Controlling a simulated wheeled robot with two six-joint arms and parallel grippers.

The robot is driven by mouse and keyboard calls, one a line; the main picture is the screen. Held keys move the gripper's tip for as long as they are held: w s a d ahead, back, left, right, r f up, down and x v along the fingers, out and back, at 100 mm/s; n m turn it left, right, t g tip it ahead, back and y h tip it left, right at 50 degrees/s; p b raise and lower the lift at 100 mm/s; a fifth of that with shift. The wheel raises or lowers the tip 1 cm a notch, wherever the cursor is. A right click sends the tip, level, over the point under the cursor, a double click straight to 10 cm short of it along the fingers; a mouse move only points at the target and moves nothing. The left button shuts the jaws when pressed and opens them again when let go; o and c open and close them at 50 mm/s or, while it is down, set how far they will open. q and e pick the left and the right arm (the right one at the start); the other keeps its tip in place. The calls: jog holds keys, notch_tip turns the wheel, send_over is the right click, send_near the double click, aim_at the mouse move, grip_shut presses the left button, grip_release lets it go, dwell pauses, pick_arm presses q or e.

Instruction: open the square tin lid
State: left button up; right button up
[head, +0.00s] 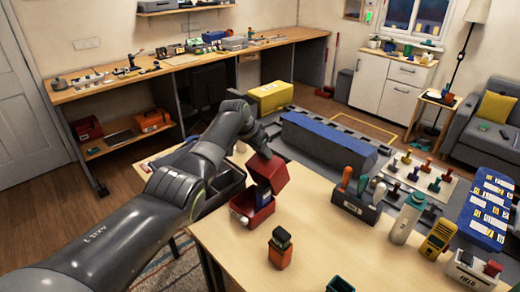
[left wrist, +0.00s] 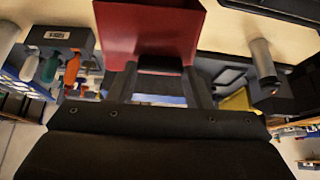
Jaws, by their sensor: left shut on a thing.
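A small red square tin (head: 241,219) with a pale label on its front stands near the left edge of the pale wooden table. Whether the lid still touches the tin is unclear. My left gripper (head: 262,152) is shut on the lid from above and behind; its fingertips are partly hidden in the head view. In the left wrist view the red surface (left wrist: 150,28) lies directly beyond the fingers (left wrist: 160,75). My right gripper is not in view.
A dark tray (head: 222,190) lies behind. Bare tabletop lies between.

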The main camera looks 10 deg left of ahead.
pick_arm(q)
jog(key=shift+d, duration=0.1)
dwell(0.5)
jog(key=o, duration=1.4)
jog(key=shift+d, duration=0.1)
jog(key=shift+v, duration=0.95)
jog(key=b+v, duration=0.3)
jog(key=v, duration=1.2)
jog(key=shift+r+b, duration=0.2)
jog(key=shift+b, duration=0.1)
jog(key=shift+s, duration=0.1)
